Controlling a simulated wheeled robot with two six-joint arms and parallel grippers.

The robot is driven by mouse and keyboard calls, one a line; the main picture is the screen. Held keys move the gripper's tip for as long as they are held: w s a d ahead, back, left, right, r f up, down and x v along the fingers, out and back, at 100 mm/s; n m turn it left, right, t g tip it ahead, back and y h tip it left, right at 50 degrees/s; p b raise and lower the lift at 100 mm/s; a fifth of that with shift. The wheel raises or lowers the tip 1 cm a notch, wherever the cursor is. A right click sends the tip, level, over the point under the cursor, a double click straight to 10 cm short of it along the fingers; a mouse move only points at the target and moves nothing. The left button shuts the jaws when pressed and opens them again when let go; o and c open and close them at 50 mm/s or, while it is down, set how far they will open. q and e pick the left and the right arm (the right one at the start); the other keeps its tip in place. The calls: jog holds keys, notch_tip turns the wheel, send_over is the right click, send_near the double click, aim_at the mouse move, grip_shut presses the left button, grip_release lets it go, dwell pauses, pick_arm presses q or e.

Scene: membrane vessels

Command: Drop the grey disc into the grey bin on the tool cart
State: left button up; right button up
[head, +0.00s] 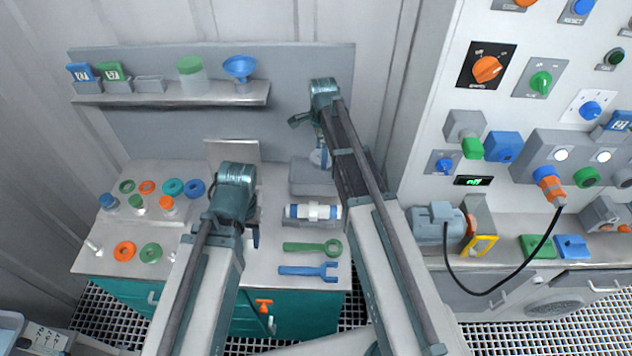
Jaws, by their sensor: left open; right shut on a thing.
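The grey disc (318,158) hangs edge-on below my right gripper (319,140), small and partly hidden by the arm. My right gripper is shut on it, with some blue showing beside it. The grey bin (306,183) stands on the tool cart (265,262) below the disc. The disc appears above the bin; the exact gap is hard to tell. My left gripper (240,232) is open over the middle of the cart, its fingers mostly hidden by its own wrist.
A blue and white cylinder (313,212) lies in a holder in front of the bin. A green wrench (310,247) and a blue wrench (308,270) lie nearer. Coloured rings (125,252) and caps fill the cart's left. A shelf (180,97) hangs behind.

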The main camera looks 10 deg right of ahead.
jog(key=shift+f+b, duration=1.5)
jog(key=shift+f, duration=0.4)
jog(key=o, duration=1.1)
jog(key=shift+o, duration=0.2)
jog(key=shift+r, duration=0.1)
notch_tip(320, 180, up, 14)
jog(key=p, duration=1.4)
